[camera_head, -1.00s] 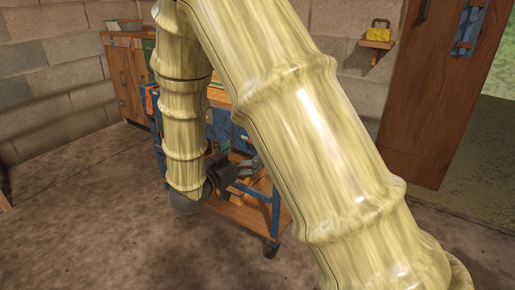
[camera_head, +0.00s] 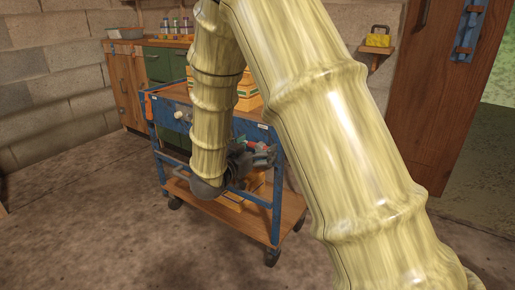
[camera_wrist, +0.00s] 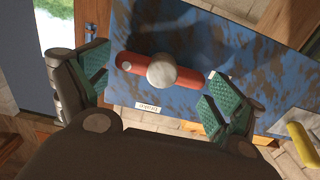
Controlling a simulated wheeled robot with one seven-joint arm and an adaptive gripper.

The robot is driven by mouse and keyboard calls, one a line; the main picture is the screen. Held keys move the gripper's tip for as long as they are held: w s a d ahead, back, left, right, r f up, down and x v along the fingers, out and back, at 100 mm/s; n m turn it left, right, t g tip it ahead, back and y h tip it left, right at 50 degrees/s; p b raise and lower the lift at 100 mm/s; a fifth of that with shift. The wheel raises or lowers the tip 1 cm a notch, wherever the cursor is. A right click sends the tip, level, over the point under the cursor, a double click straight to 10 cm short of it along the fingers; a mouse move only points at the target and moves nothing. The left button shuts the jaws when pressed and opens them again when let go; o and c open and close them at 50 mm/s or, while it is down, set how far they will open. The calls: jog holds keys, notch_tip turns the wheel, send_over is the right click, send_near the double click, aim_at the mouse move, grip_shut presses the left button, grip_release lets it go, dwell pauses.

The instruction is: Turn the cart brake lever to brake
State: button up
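The blue cart (camera_head: 277,190) stands in the middle of the head view, partly behind my arm. In the wrist view its worn blue panel (camera_wrist: 200,40) carries a red brake lever (camera_wrist: 135,66) with a round pale hub (camera_wrist: 162,71). The lever lies nearly crosswise in that picture, slightly tilted. A small white label (camera_wrist: 147,107) sits below it, its text upside down and hard to read. My gripper (camera_wrist: 153,90) is open, its green pads on either side of the lever, with no clear contact. In the head view my gripper (camera_head: 262,158) is at the cart's side.
Yellow-orange boxes (camera_head: 249,95) stand on the cart top, and a pale knob (camera_head: 179,115) shows on its front. A wooden lower shelf (camera_head: 235,222) and dark casters (camera_head: 272,257) are below. Behind stands a cabinet (camera_head: 160,65) with jars (camera_head: 175,26). A wooden door (camera_head: 435,100) is at right.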

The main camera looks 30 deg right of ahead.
jog(key=c, duration=0.5)
jog(key=shift+o, duration=0.2)
jog(key=n+p, duration=0.1)
jog(key=p, duration=0.1)
jog(key=shift+r+p, duration=0.25)
jog(key=shift+p, duration=0.15)
jog(key=n+p, duration=0.1)
jog(key=p, duration=0.2)
jog(key=shift+p, duration=0.3)
jog(key=n+p, duration=0.3)
jog(key=p, duration=0.2)
jog(key=n+p, duration=0.2)
jog(key=p, duration=0.4)
jog(key=shift+w+a+n, duration=0.1)
jog(key=shift+w+n, duration=0.1)
jog(key=shift+n, duration=0.2)
jog(key=n+p, duration=0.2)
jog(key=p, duration=0.2)
jog(key=n+p, duration=0.3)
jog(key=shift+w+f+p, duration=0.1)
jog(key=shift+f+p, duration=0.1)
jog(key=shift+p, duration=0.15)
jog(key=n+p, duration=0.2)
jog(key=f+n+p, duration=0.1)
jog(key=n, duration=0.2)
jog(key=shift+p, duration=0.4)
jog(key=shift+n, duration=0.3)
